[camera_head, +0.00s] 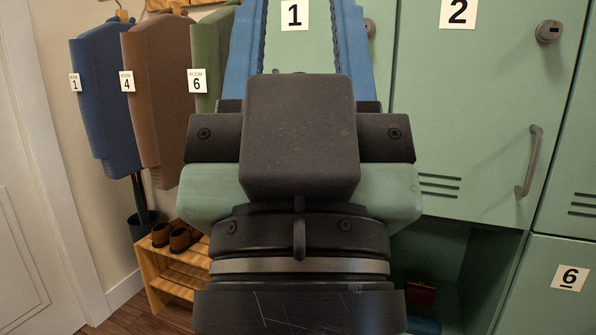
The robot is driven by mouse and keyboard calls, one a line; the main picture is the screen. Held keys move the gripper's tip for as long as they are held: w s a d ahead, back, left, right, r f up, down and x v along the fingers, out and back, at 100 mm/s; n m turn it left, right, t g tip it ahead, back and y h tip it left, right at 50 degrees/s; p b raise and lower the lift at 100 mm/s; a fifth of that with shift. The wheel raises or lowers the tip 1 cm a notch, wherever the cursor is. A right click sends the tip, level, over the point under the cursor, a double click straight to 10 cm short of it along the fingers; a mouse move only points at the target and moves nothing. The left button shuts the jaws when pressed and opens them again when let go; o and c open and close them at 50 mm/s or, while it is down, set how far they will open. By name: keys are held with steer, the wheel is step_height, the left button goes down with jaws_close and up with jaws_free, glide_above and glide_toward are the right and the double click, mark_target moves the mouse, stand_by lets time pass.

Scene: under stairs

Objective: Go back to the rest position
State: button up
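My gripper (301,40) is seen from behind in the middle of the head view. It has a dark block body, dark side mounts and two blue fingers pointing forward and up. The fingers stand well apart, with a green locker door showing between them. No held thing shows in the visible gap. The fingertips are cut off by the top edge. My wrist and gripper hide the middle of the scene.
Green lockers labelled 1 (294,14), 2 (458,12) and 6 (570,278) fill the right. An open compartment (490,275) lies below. Blue (108,110), brown (160,110) and green (212,50) coats hang left. A wooden shoe rack (172,285) stands below them.

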step_height(320, 180, up, 28)
steer(key=p, duration=2.5)
steer(key=shift+p, duration=0.4)
